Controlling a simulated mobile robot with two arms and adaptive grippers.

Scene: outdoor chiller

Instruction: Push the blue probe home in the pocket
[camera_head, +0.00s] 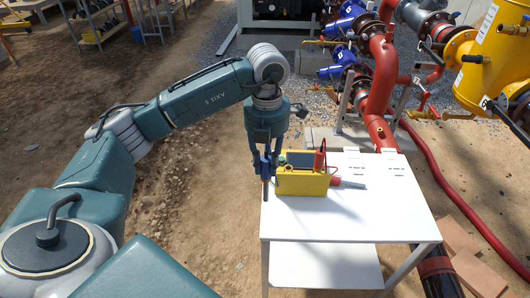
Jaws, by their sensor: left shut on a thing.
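A yellow instrument (302,184) with a dark screen stands on the white table (365,218), near its left edge. A red probe (320,160) stands upright at the instrument's right end. My left gripper (264,170) points down just left of the instrument. It is shut on a blue thing, seemingly the blue probe (266,163), with a thin dark rod showing below. I cannot tell whether the probe touches the instrument or how deep it sits; the gripper hides the pocket. My right gripper is not in view.
A red-ended piece (336,181) with a flat grey part lies on the table right of the instrument. The table's front and right are mostly clear. Red pipes (379,75) with blue fittings stand behind.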

